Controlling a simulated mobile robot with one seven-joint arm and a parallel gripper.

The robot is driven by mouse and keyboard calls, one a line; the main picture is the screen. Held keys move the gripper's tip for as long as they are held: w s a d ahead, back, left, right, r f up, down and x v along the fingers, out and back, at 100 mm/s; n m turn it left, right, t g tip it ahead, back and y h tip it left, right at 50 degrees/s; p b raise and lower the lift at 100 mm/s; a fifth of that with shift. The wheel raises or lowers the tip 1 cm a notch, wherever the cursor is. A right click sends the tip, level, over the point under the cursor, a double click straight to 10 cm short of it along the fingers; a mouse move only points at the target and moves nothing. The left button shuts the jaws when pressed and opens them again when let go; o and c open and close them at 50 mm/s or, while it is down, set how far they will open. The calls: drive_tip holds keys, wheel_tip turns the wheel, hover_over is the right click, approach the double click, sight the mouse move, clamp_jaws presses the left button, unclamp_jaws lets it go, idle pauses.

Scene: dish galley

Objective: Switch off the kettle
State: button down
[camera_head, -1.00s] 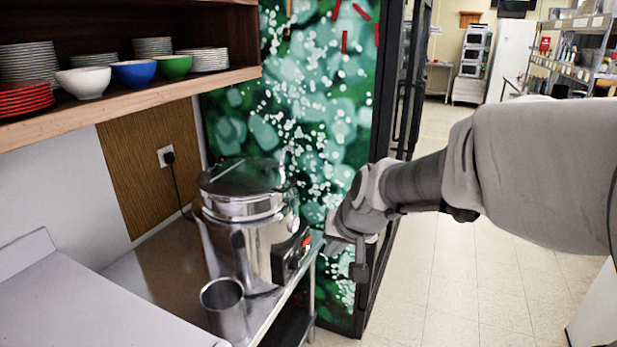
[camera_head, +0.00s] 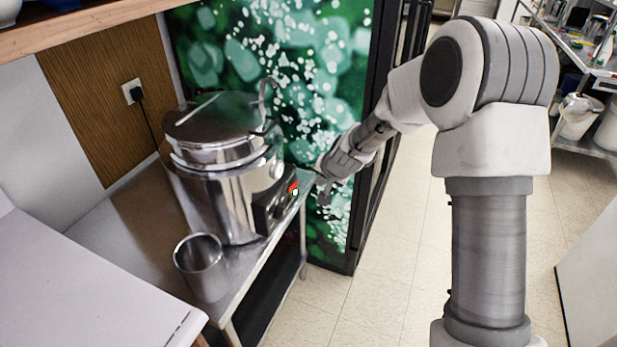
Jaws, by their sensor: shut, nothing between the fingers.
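The kettle is a large shiny steel pot (camera_head: 215,195) with a lid and a ladle-like handle sticking up. It stands on a steel table (camera_head: 120,215). A black control panel (camera_head: 268,205) is on its right front side, with a red switch (camera_head: 293,187) at its upper right edge. The switch's exact position is too small to tell. My gripper (camera_head: 322,192) is just right of the panel, near the table's right edge, with a small gap to the red switch in the picture. It is shut and holds nothing.
A steel cup (camera_head: 202,266) stands in front of the kettle. A black cord runs to a wall socket (camera_head: 132,92). A green patterned panel (camera_head: 290,75) in a dark frame is behind. A white counter (camera_head: 75,285) is at front left. The tiled floor (camera_head: 400,270) is open.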

sight(293, 187)
drive_tip(key=shift+w+f, duration=0.65)
drive_tip(key=w+a+f+p, duration=0.1)
drive_tip(key=w+a+f, duration=0.4)
drive_tip(key=w+f, duration=0.2)
drive_tip(key=shift+w+a+f, duration=0.15)
drive_tip(key=shift+a+f, duration=0.25)
drive_tip(key=shift+f, duration=0.1)
idle(0.3)
